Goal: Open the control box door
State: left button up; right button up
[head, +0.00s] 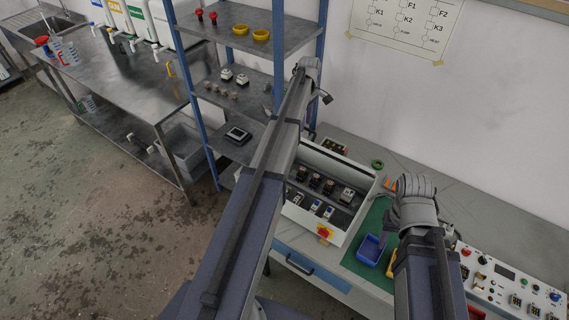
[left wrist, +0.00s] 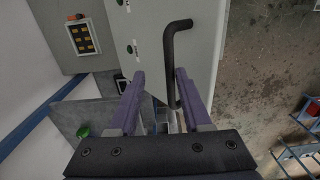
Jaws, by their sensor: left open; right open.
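The control box (head: 356,182) is a white case on the bench, and I see rows of switches and relays inside it. A pale panel (left wrist: 150,38) with a black bar handle (left wrist: 171,62) fills the top middle of the left wrist view; it looks like the door, hidden behind my left arm in the head view. My left gripper (left wrist: 160,76) is open, with the handle showing in the gap, nearer the right finger. I cannot tell whether they touch. My right gripper (head: 390,224) is open above the green mat, right of the box.
A blue bin (head: 371,247) sits on the mat, with a yellow one partly hidden beside my right arm. A control panel (head: 513,285) stands at the lower right. A blue-post shelf (head: 240,60) rises behind the box. The floor at left is clear.

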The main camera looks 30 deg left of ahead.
pick_arm(q)
jog(key=s+f+t+b, duration=0.1)
jog(key=s+f+b, duration=0.8)
jog(key=s, duration=0.2)
jog(key=shift+a+f, duration=0.4)
jog(key=shift+a, duration=0.05)
